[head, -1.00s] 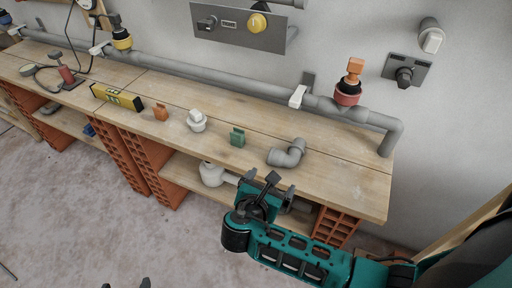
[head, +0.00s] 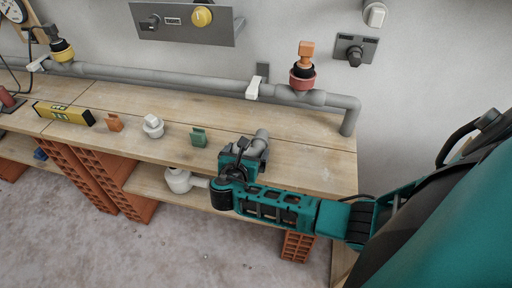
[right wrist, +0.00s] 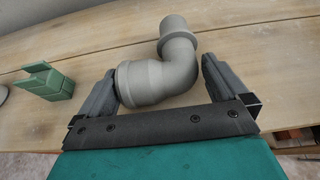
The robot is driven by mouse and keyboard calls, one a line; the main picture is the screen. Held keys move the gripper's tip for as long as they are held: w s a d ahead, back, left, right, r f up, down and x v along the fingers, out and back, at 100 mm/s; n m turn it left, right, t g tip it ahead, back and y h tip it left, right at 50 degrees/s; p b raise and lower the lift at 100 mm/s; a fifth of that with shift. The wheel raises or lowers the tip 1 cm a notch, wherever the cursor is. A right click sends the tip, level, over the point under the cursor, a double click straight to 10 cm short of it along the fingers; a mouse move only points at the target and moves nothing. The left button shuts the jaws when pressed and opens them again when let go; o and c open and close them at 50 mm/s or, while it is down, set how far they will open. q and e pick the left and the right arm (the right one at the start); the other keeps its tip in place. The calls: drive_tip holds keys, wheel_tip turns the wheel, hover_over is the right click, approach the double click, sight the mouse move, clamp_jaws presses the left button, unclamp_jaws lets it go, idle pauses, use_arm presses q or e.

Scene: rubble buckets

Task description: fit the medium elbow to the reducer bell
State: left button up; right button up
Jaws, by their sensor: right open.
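The grey elbow (head: 262,139) lies on the workbench near its right end. In the head view the gripper hides part of the elbow. A grey stub fitting (head: 375,14) projects from the wall; I cannot tell whether it is the reducer bell.
A green block (head: 199,137), a white fitting (head: 153,126), an orange block (head: 114,123) and a yellow level (head: 63,114) stand left along the bench. A grey pipe (head: 180,78) with a red-and-black valve (head: 303,75) runs behind. A white trap (head: 179,181) sits on the lower shelf.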

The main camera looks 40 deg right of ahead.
drive_tip(key=shift+w+d+f, duration=0.25)
drive_tip(key=shift+w+d, duration=0.1)
drive_tip(key=shift+d, duration=0.05)
drive_tip(key=c, duration=0.7)
drive_tip(key=shift+r, duration=0.1)
drive_tip(key=shift+c, duration=0.2)
